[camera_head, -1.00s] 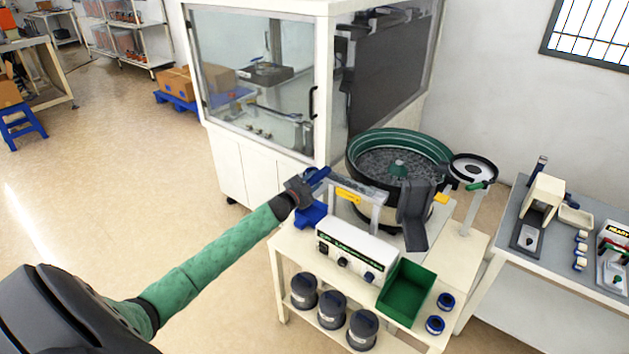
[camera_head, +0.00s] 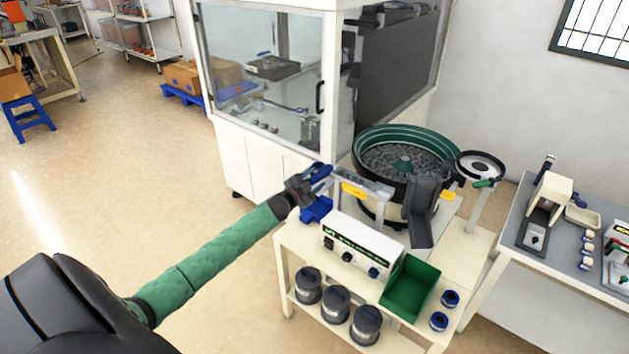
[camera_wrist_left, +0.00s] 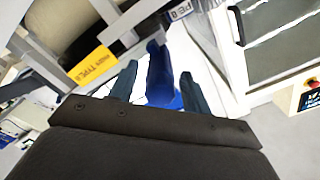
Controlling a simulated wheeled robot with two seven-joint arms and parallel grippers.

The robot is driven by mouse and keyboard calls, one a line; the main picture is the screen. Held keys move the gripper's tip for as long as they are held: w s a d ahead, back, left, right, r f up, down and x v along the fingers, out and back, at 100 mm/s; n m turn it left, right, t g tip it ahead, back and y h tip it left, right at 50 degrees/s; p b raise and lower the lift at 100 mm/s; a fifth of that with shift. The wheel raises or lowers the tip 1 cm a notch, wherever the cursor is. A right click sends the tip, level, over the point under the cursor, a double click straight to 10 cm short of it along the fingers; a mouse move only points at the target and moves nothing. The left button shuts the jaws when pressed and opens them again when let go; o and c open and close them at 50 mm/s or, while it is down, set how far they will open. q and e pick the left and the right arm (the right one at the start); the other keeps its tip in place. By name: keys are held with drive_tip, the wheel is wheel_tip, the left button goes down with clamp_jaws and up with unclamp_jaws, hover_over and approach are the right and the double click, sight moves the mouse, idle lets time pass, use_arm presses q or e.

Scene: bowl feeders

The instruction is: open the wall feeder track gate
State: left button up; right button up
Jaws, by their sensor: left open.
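The feeder's green-rimmed bowl (camera_head: 372,140) is full of small grey parts. Its metal track (camera_head: 378,188) carries a yellow label (camera_head: 355,191), which also shows in the wrist view (camera_wrist_left: 92,66). My left gripper (camera_head: 323,174) is at the track's left end, open. In the wrist view its two dark blue-green fingers (camera_wrist_left: 157,84) stand on either side of a blue upright part (camera_wrist_left: 158,68), which looks like the track gate. I cannot tell whether the fingers touch it. The gripper hides most of this part in the head view.
A blue tray (camera_head: 317,210) sits just below the gripper. A white control box (camera_head: 357,243) and a green bin (camera_head: 408,286) stand at the table's front. A glass-fronted cabinet (camera_head: 262,160) rises close behind.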

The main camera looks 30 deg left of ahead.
use_arm(q)
drive_tip(key=shift+s+f, duration=0.2)
drive_tip(key=shift+s, duration=0.15)
drive_tip(key=shift+s+a+r+b, duration=0.15)
drive_tip(key=shift+s+b, duration=0.6)
drive_tip(key=shift+s, duration=1)
drive_tip(key=shift+s+a+b, duration=0.15)
drive_tip(key=shift+s+b, duration=0.6)
drive_tip(key=shift+s, duration=0.95)
use_arm(e)
drive_tip(key=w+a+r, duration=0.2)
drive_tip(key=w+r, duration=0.1)
drive_tip(key=r, duration=0.2)
drive_tip(key=shift+w+a, duration=0.3)
